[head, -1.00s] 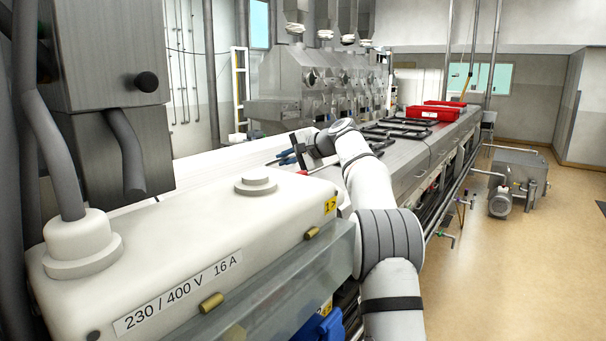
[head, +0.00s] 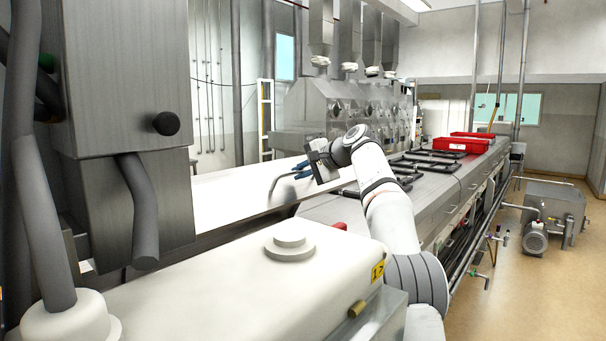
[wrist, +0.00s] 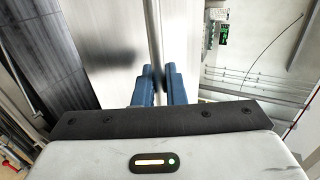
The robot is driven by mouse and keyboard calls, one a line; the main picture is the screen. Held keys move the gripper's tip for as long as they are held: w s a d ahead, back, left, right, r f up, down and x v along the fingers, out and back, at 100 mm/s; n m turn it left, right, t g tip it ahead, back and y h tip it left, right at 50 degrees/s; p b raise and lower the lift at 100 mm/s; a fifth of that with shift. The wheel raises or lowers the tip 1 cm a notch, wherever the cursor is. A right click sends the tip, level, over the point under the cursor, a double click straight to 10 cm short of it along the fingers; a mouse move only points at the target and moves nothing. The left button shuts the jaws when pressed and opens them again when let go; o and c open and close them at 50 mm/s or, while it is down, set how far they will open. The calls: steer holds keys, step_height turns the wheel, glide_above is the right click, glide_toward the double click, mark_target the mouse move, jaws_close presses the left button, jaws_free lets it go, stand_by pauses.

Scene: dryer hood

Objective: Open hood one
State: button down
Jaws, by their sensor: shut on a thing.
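Hood one is most likely the long pale metal panel (head: 225,213) left of my arm in the head view. It is tilted up, with a dark gap under its near edge. A curved grey bar handle (head: 277,183) stands on it. My gripper (head: 300,170) has blue fingers and is shut on this handle. In the wrist view the blue fingers (wrist: 159,88) close around a narrow bar (wrist: 156,45), with the brushed metal panel (wrist: 105,45) behind. The fingers partly hide the bar.
More closed hoods with black handles (head: 425,166) run along the line to the right, with red bins (head: 458,145) farther back. A white box (head: 235,290) and a grey cabinet (head: 120,90) stand close in front. Open floor (head: 510,285) lies to the right.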

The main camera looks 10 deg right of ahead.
steer(key=shift+a+f, duration=0.1)
steer(key=c, duration=1.6)
jaws_free()
steer(key=shift+o, duration=0.2)
steer(key=shift+s, duration=0.1)
